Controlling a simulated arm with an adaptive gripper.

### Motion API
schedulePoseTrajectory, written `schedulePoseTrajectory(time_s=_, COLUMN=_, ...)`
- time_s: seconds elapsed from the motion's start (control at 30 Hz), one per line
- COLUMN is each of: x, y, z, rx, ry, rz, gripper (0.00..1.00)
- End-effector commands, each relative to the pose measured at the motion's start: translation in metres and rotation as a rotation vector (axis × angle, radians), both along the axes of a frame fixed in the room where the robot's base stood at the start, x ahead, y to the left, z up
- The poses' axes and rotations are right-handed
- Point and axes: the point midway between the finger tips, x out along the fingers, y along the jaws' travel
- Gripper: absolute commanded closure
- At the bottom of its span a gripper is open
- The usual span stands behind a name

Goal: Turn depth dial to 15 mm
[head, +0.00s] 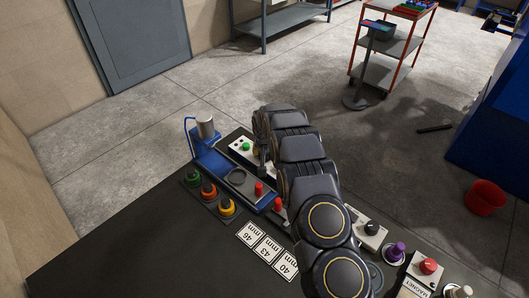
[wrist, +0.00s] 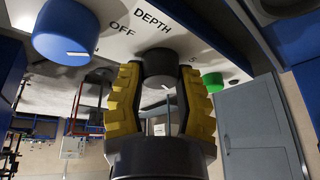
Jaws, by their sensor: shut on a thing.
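The depth dial (wrist: 159,62) is a dark grey knob under the word DEPTH on a white panel (wrist: 180,14) in the wrist view. My gripper (wrist: 160,78) has yellow ribbed fingers, one on each side of the dial, shut on it. A figure that looks like a 5 shows on the panel right of the dial. The finger pads hide part of the dial, and I cannot read its setting. In the head view my arm covers the dial; a piece of the white panel with a green button (head: 245,146) shows left of the arm.
In the wrist view, a blue knob (wrist: 66,32) marked OFF is close left of the dial and a green button (wrist: 212,82) close right. In the head view, a blue press (head: 208,150), coloured knobs (head: 208,190) and number cards (head: 267,249) crowd the dark bench (head: 120,255).

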Motion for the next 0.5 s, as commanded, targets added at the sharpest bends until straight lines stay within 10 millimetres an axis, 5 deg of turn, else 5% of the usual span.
schedulePoseTrajectory(time_s=0.5, x=0.0003, y=-0.0011, z=0.0000, rx=0.004, ry=-0.003, rz=-0.486, gripper=0.99)
